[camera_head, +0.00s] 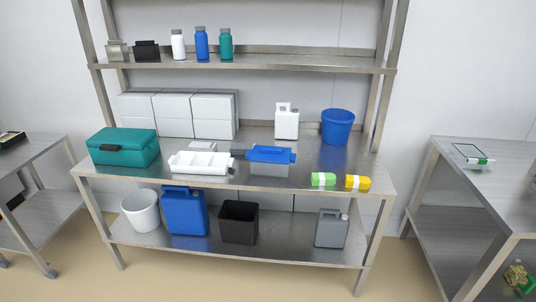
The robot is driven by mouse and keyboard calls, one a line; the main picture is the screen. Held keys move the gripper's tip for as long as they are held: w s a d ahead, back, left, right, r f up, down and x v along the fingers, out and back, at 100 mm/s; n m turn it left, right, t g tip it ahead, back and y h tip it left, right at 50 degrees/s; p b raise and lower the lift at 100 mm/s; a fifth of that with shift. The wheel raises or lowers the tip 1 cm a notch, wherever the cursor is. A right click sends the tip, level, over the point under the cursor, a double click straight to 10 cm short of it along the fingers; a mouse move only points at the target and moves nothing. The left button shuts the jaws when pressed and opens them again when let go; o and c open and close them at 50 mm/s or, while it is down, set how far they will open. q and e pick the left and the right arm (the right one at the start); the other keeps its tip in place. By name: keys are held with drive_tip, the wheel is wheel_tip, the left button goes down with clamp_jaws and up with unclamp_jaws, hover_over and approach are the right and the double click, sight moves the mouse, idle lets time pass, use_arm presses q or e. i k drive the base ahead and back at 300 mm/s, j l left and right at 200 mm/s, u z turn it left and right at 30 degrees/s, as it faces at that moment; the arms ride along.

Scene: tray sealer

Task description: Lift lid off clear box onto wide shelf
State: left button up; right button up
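A teal case (122,153) with a closed top stands at the left end of the same shelf. Neither of my grippers is in view.
White cartons (180,113), a white jug (286,122) and a blue bucket (337,127) stand at the back. Green (323,180) and yellow (357,183) rolls lie front right. The shelf is bare before the bucket. Side tables flank the rack.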

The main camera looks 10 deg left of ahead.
sight(270, 153)
drive_tip(key=i+z, duration=0.1)
drive_tip(key=z, duration=0.25)
drive_tip(key=j+z, duration=0.15)
drive_tip(key=z, duration=0.2)
drive_tip(key=i+j+z, duration=0.1)
drive_tip(key=z, duration=0.25)
drive_tip(key=i+j+z, duration=0.2)
drive_tip(key=j, duration=0.15)
drive_tip(key=j+z, duration=0.2)
drive_tip(key=j, duration=0.2)
drive_tip(key=i+j+z, duration=0.1)
drive_tip(key=j, duration=0.65)
drive_tip(key=i+z, duration=0.05)
